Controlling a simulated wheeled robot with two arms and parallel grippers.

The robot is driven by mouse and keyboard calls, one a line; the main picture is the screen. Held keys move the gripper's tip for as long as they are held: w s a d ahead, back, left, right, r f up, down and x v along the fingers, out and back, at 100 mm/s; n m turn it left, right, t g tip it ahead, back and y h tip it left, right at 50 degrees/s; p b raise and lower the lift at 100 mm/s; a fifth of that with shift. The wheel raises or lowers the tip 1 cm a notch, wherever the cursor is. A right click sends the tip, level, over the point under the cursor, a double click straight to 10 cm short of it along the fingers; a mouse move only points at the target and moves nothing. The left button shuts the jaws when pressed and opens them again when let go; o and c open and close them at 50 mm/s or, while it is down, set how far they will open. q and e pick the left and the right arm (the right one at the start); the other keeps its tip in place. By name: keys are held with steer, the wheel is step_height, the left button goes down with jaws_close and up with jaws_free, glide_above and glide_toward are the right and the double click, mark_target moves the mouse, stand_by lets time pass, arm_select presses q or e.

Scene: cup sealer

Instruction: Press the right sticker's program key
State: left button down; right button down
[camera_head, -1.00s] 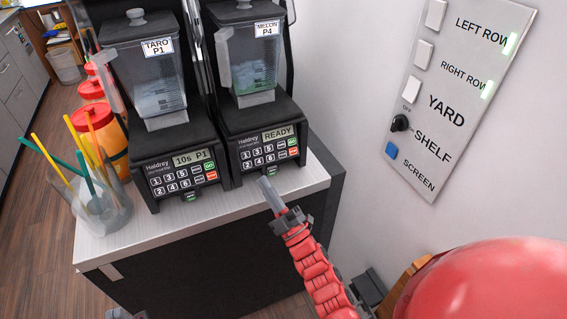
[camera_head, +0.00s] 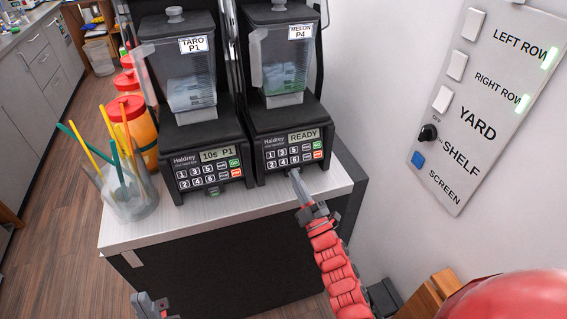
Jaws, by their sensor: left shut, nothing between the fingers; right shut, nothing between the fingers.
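The right blender (camera_head: 284,118) carries a white sticker (camera_head: 300,32) reading MELON P4. Its display (camera_head: 303,136) reads READY, above number keys (camera_head: 282,157) in two rows with a green and a red key beside them. The left blender (camera_head: 201,128) has a sticker (camera_head: 193,44) reading TARO P1, and its display (camera_head: 214,155) reads 10s P1. My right gripper (camera_head: 294,174) is shut and empty, its tip just below the right blender's number keys; I cannot tell whether it touches the panel. My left gripper (camera_head: 147,301) is shut and empty, low at the picture's bottom left.
The two blenders stand side by side on a light counter (camera_head: 230,209). A clear cup (camera_head: 128,197) with coloured straws and several red-lidded orange jars (camera_head: 139,127) stand at left. A wall switch panel (camera_head: 474,135) is at right. The counter's front strip is free.

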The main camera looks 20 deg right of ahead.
mark_target(283, 162)
steer(key=w, duration=0.1)
steer(key=w+f+b, duration=0.1)
steer(key=w, duration=0.1)
steer(key=w+f+b, duration=0.1)
steer(key=shift+w+a, duration=0.1)
steer(key=shift+w, duration=0.15)
steer(key=shift+w+r+b, duration=0.1)
steer(key=shift+w+b, duration=0.25)
steer(key=shift+w, duration=0.1)
stand_by(1.4)
steer(key=shift+w+b, duration=0.4)
steer(key=shift+b, duration=0.15)
steer(key=shift+w+f+b, duration=0.2)
steer(key=shift+w+b, duration=0.15)
steer(key=shift+b, duration=0.1)
stand_by(0.4)
steer(key=shift+s, duration=0.15)
steer(key=shift+s+r, duration=0.25)
steer(key=shift+s, duration=0.4)
